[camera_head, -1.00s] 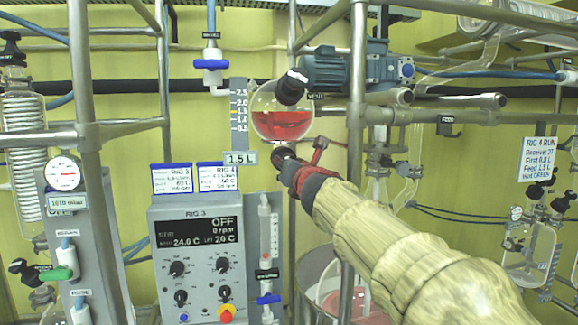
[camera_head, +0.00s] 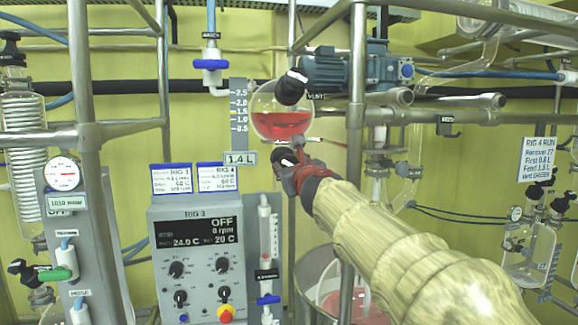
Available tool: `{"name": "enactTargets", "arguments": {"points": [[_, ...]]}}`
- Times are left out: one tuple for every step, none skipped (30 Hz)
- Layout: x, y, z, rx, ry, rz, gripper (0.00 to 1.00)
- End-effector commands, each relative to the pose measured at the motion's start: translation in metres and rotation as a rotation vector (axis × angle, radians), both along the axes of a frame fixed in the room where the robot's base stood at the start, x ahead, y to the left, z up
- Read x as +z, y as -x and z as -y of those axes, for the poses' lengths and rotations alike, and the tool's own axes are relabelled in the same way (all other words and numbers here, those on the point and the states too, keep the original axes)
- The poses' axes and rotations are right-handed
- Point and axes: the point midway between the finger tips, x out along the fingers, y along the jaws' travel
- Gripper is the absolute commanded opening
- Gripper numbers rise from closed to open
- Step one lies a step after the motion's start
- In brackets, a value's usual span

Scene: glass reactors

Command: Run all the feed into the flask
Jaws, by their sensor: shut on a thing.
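The round glass feed vessel (camera_head: 281,124) hangs at upper middle with red liquid in its lower part. A scale plate stands beside it, and the sign (camera_head: 241,158) reads 1.4 L. My gripper (camera_head: 287,160) is just under the vessel, at the outlet, shut on the tap handle there; the handle is mostly hidden by the fingers. A thin red piece (camera_head: 318,140) shows just above the gripper. Below, behind my arm, a glass flask (camera_head: 327,297) inside a metal pot holds red liquid; my arm and a post hide part of it.
A control box (camera_head: 197,255) marked RIG 3 reads OFF, 0 rpm. A steel post (camera_head: 357,80) stands just right of the feed vessel. A black vent cap (camera_head: 291,87) sits on top of it. A card (camera_head: 538,158) marked RIG 4 RUN hangs at right.

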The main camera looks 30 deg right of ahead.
Motion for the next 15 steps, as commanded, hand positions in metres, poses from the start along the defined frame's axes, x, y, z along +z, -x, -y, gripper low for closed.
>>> {"name": "enactTargets", "arguments": {"points": [[-0.0018, -0.0006, 0.0001, 0.000, 0.004, -0.003, 0.11], [-0.0018, -0.0006, 0.0001, 0.000, 0.005, -0.004, 0.11], [-0.0018, -0.0006, 0.0000, 0.000, 0.007, -0.004, 0.11], [-0.0018, -0.0006, 0.0000, 0.000, 0.008, -0.005, 0.11], [-0.0018, -0.0006, 0.0000, 0.000, 0.008, -0.005, 0.11], [-0.0018, -0.0006, 0.0000, 0.000, 0.008, -0.005, 0.11], [-0.0018, -0.0006, 0.0000, 0.000, 0.008, -0.005, 0.11], [-0.0018, -0.0006, 0.0000, 0.000, 0.008, -0.005, 0.11], [-0.0018, -0.0006, 0.0000, 0.000, 0.008, -0.005, 0.11], [-0.0018, -0.0006, 0.0000, 0.000, 0.008, -0.005, 0.11], [-0.0018, -0.0006, 0.0000, 0.000, 0.007, -0.004, 0.11], [-0.0018, -0.0006, 0.0000, 0.000, 0.007, -0.004, 0.11], [-0.0018, -0.0006, 0.0000, 0.000, 0.007, -0.004, 0.11], [-0.0018, -0.0006, 0.0000, 0.000, 0.007, -0.004, 0.38], [-0.0017, -0.0006, 0.0000, 0.000, 0.007, -0.004, 0.40]]}}
